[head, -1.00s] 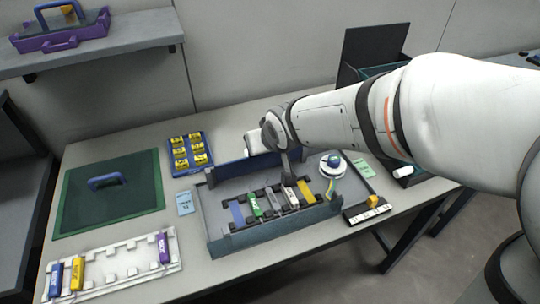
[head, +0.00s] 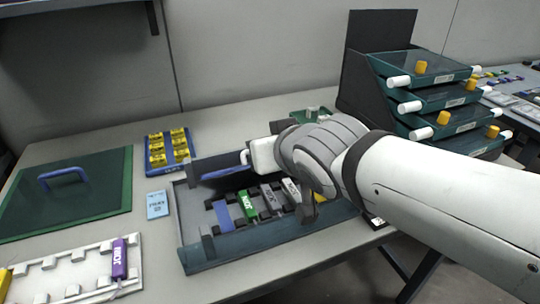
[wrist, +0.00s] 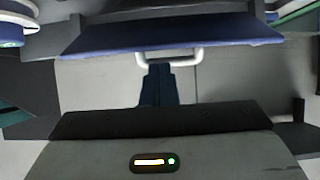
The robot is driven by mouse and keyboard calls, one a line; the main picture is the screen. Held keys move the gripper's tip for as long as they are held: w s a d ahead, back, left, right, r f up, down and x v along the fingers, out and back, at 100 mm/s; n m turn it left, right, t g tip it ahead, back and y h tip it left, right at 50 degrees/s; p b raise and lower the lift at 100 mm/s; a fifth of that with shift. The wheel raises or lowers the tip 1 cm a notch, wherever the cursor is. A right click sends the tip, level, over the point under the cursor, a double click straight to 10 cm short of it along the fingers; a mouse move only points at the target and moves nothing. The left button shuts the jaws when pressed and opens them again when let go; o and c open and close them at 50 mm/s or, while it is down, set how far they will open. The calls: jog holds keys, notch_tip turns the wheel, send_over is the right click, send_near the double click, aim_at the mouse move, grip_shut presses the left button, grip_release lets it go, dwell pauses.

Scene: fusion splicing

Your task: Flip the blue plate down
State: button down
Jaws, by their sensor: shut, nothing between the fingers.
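In the head view my fingers are mostly hidden.
The tray holds blue, green, grey and white modules. A rack of yellow modules (head: 168,150), a card (head: 158,204), a dark green lidded panel (head: 70,192) and a white rack (head: 75,272) lie to the left. Stacked green drawers (head: 425,100) stand at the right.

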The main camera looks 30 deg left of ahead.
jog(key=shift+s+d+f+b, duration=0.3)
jog(key=shift+f+b, duration=0.2)
jog(key=shift+b, duration=0.3)
jog(key=shift+s+d+f+b, duration=0.25)
jog(key=shift+f+b, duration=0.25)
jog(key=shift+b, duration=0.25)
jog(key=shift+s+d+f+b, duration=0.3)
jog(key=shift+f+b, duration=0.2)
jog(key=shift+b, duration=0.3)
jog(key=shift+s+d+f+b, duration=0.2)
jog(key=shift+d+f+b, duration=0.05)
jog(key=shift+f+b, duration=0.35)
jog(key=shift+s+d+f+b, duration=0.2)
jog(key=shift+f+b, duration=0.35)
jog(key=shift+b, duration=0.05)
jog(key=shift+d+f, duration=0.1)
jog(key=shift+f, duration=0.1)
jog(key=p+v, duration=0.1)
jog(key=v, duration=0.2)
jog(key=p+v, duration=0.1)
jog(key=v, duration=0.3)
jog(key=shift+w+r, duration=0.1)
jog(key=shift+r, duration=0.25)
jog(key=shift+s+d+r+p, duration=0.2)
jog(key=shift+s+r+p, duration=0.1)
jog(key=shift+s, duration=0.1)
